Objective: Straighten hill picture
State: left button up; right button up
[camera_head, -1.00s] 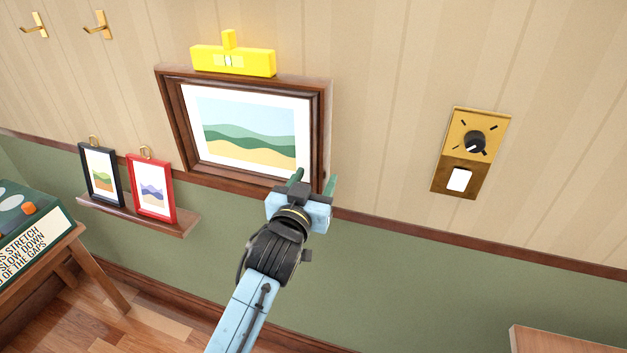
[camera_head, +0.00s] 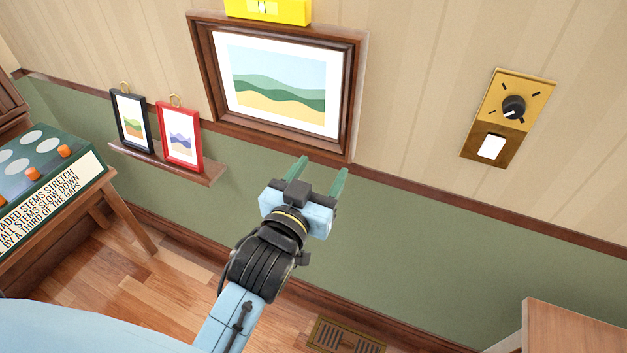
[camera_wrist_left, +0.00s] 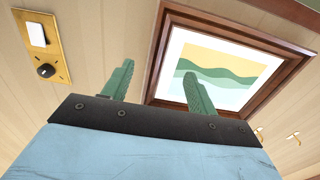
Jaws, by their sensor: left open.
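The hill picture (camera_head: 280,85) hangs on the wall in a wide dark brown frame, with green hills and yellow sand. In the left wrist view it appears upside down (camera_wrist_left: 235,68). A yellow bar with a small vial window (camera_head: 268,10) sits along its top edge, cut off by the view. I cannot tell for sure how far the frame tilts. My left gripper (camera_head: 323,166) is open and empty, its green fingers pointing toward the wall just below the frame's lower right corner. In the left wrist view the right-hand finger (camera_wrist_left: 198,98) overlaps the picture. My right gripper is not in view.
A brass dial and switch plate (camera_head: 503,118) is to the right. A small shelf (camera_head: 170,165) with black (camera_head: 133,122) and red (camera_head: 179,136) framed pictures is at left. A table with a green panel (camera_head: 50,170) stands far left. A wooden surface (camera_head: 570,335) is at lower right.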

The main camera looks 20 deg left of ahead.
pick_arm(q)
jog(key=shift+s, duration=1.15)
jog(key=s+d+f+m+g, duration=0.1)
jog(key=s+f+g, duration=0.15)
jog(key=f, duration=0.95)
jog(key=s+f+g+h, duration=0.1)
jog(key=s+f+g, duration=0.15)
jog(key=f, duration=0.85)
jog(key=s+d+f+m+g, duration=0.1)
jog(key=s+f+g, duration=0.15)
jog(key=f, duration=0.95)
jog(key=s+a+f+g, duration=0.4)
jog(key=s+f+g, duration=0.1)
jog(key=s+f, duration=0.7)
jog(key=s+a+f+g, duration=0.2)
jog(key=s+f, duration=0.3)
jog(key=s, duration=0.4)
jog(key=s+a+f+g+y, duration=0.1)
jog(key=s+a+f, duration=0.3)
jog(key=s, duration=0.4)
jog(key=shift+s+a+f+g+y, duration=0.3)
jog(key=shift+s+a+f+g, duration=0.05)
jog(key=shift+a+g, duration=0.35)
